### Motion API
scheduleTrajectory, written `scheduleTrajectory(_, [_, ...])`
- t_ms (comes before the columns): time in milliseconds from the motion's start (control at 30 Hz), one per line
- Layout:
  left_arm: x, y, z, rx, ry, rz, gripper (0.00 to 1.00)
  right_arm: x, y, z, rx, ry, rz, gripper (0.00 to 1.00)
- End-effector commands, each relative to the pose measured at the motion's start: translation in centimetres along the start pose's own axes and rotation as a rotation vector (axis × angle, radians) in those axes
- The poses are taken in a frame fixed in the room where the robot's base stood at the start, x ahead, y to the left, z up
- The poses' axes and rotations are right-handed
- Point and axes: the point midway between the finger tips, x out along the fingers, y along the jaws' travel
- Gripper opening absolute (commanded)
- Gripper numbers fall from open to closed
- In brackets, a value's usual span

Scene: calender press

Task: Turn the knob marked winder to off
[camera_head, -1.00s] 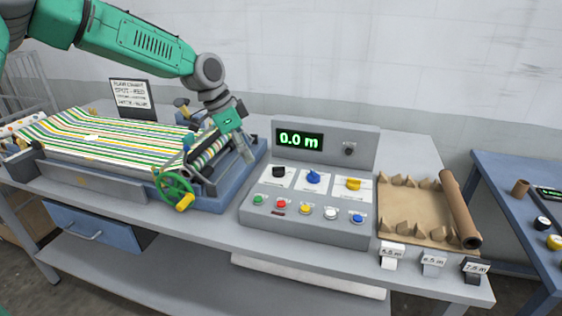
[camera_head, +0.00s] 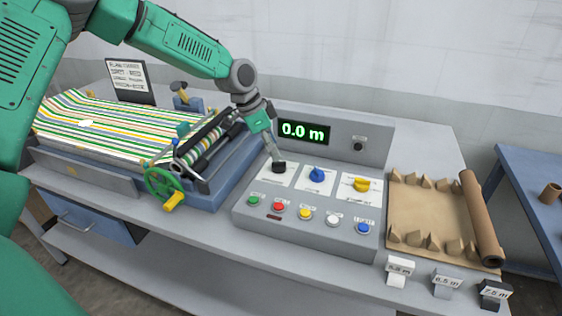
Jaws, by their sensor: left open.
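A grey control panel (camera_head: 300,230) on the table carries a black knob (camera_head: 279,167), a blue knob (camera_head: 317,175) and a yellow knob (camera_head: 362,184), each on a white plate. The plate lettering is too small to read, so I cannot tell which knob is marked winder. My left gripper (camera_head: 274,155) is open and points down at the black knob, its fingertips right at the knob's top. I cannot tell whether they touch it. My right gripper is not in view.
A row of coloured push buttons (camera_head: 305,213) lies in front of the knobs. A raised display (camera_head: 304,132) reads 0.0 m behind them. The press with striped cloth (camera_head: 120,125) and a green handwheel (camera_head: 165,184) is to the left. A brown sheet with a roll (camera_head: 480,218) lies right.

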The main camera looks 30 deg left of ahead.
Motion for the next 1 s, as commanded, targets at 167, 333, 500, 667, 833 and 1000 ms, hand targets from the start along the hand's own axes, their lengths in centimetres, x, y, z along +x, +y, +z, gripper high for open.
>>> scheduleTrajectory(167, [3.5, -0.2, 0.5, -0.004, 0.001, 0.003, 0.56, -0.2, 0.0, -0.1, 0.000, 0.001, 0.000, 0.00])
scheduleTrajectory(333, [5.3, -0.2, 0.5, -0.002, 0.003, 0.001, 0.56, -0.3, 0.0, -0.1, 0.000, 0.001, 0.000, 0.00])
scheduleTrajectory(500, [6.1, -0.1, 0.3, -0.002, 0.002, 0.000, 0.56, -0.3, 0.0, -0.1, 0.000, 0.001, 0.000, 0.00])
scheduleTrajectory(667, [6.0, 0.1, 0.1, -0.001, 0.001, -0.002, 0.56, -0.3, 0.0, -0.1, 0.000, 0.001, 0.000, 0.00])
scheduleTrajectory(833, [6.0, 0.0, 0.1, -0.001, 0.001, -0.001, 0.20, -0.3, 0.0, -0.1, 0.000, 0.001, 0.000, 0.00])
scheduleTrajectory(1000, [6.0, -0.1, 0.3, -0.002, 0.003, 0.002, 0.07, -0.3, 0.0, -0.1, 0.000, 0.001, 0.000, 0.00])
